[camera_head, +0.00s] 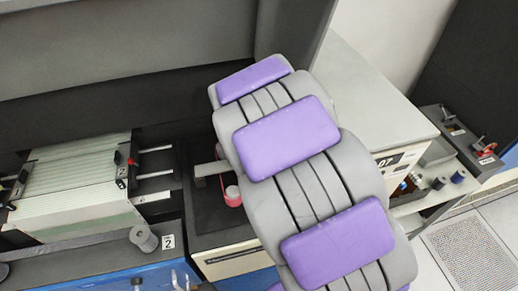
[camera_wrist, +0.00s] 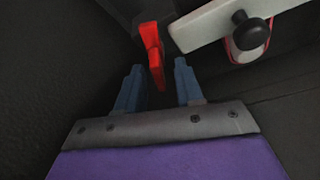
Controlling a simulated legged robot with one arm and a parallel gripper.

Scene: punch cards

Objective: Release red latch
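The red latch (camera_wrist: 152,48) shows in the wrist view as a narrow upright red piece. My gripper (camera_wrist: 159,66) is open, with its two blue fingers on either side of the latch's lower end. I see dark gaps between the latch and both fingers, so it does not look gripped. In the head view my grey arm with purple pads covers my gripper and most of the area around it.
A pale bar (camera_wrist: 218,22) with a black knob (camera_wrist: 249,30) lies right of the latch, with a pinkish-red part behind it. The head view shows a pinkish-red part (camera_head: 233,197) beside my arm and a card tray (camera_head: 75,180) at left.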

